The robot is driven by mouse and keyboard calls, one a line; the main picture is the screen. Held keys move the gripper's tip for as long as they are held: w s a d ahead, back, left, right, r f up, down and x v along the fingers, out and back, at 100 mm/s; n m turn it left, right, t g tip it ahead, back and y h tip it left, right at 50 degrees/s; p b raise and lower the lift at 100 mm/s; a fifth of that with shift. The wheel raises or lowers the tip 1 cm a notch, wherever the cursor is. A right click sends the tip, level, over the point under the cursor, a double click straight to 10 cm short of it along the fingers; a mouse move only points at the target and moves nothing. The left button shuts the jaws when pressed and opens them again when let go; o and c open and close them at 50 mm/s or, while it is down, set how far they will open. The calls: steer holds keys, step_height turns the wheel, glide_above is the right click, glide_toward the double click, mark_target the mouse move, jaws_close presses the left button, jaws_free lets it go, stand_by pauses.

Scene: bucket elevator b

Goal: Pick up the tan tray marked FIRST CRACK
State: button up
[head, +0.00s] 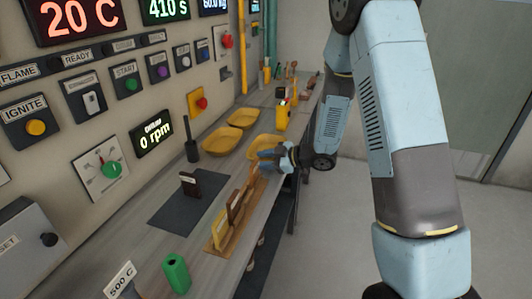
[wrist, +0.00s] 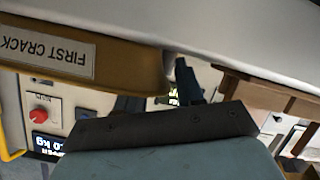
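The tan tray marked FIRST CRACK (wrist: 115,68) fills the upper left of the wrist view, with its label upside down. In the head view the tan tray nearest my gripper (head: 264,144) appears to be this one, though its label cannot be read there. It rests on the bench near the front edge. My gripper (head: 266,160) is at the near side of this tray, fingers apart and pointing left. In the wrist view its dark blue fingers (wrist: 158,92) show apart near the tray's end. I cannot tell whether they touch it.
Two other tan trays, one nearer (head: 221,140) and one farther (head: 242,118), sit toward the wall. A yellow device (head: 282,114) is behind.

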jaws_close()
stand_by(0.3)
steer(key=shift+r, duration=0.1)
